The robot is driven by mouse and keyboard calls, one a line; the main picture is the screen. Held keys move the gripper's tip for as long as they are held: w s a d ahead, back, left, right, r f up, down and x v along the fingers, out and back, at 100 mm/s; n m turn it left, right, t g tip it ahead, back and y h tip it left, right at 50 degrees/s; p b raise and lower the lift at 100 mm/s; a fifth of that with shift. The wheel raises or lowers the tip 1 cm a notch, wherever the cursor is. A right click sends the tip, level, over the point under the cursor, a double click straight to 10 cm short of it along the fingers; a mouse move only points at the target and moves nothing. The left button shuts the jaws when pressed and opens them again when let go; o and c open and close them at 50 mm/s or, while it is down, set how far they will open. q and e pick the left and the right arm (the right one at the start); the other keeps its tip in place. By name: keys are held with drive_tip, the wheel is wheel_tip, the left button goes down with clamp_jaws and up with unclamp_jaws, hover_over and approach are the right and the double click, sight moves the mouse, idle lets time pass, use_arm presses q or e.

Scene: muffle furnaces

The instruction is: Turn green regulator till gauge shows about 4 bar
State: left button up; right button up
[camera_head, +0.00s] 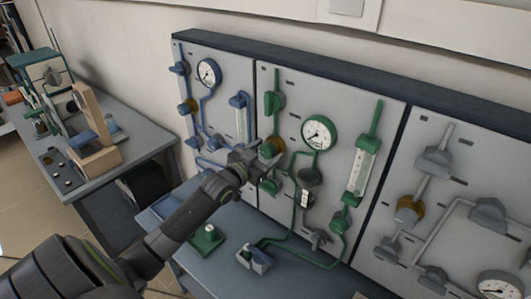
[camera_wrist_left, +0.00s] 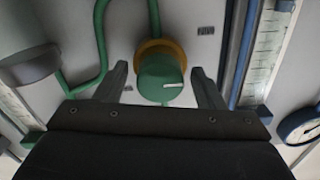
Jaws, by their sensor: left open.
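The green regulator (camera_wrist_left: 160,78) is a round green knob with a white mark and a brass-coloured collar (camera_wrist_left: 158,48). In the left wrist view it sits between the two open fingers of my left gripper (camera_wrist_left: 163,84), with space on both sides. In the head view my left gripper (camera_head: 262,168) is at the green panel (camera_head: 290,92), and only part of the regulator (camera_head: 271,148) shows beside it. The green-rimmed gauge (camera_head: 319,132) is up and right of the gripper. Its needle is too small to read. My right gripper is not in view.
A blue gauge (camera_head: 208,73) and blue flowmeter (camera_head: 240,116) are on the panel to the left. A green flowmeter (camera_head: 362,170) is right of the green gauge. A grey valve panel (camera_head: 470,150) stands further right. Small fittings lie on the bench (camera_head: 215,268) below.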

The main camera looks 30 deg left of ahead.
use_arm(q)
drive_tip(key=shift+c, duration=0.3)
drive_tip(key=c, duration=0.9)
drive_tip(key=shift+f+m+b, duration=0.25)
drive_tip(key=shift+m+b, duration=1.45)
drive_tip(key=shift+b, duration=0.1)
drive_tip(key=m+b, duration=0.3)
drive_tip(key=m, duration=0.1)
drive_tip(key=shift+b, duration=0.4)
drive_tip(key=m+b, duration=0.2)
drive_tip(key=m, duration=0.2)
drive_tip(key=shift+b, duration=0.3)
drive_tip(key=m+b, duration=0.2)
drive_tip(key=m, duration=0.1)
drive_tip(key=shift+m, duration=0.4)
drive_tip(key=m+b, duration=0.2)
drive_tip(key=m, duration=0.1)
drive_tip(key=shift+r+m+b, duration=0.1)
drive_tip(key=shift+m+b, duration=0.65)
drive_tip(key=shift+m, duration=0.75)
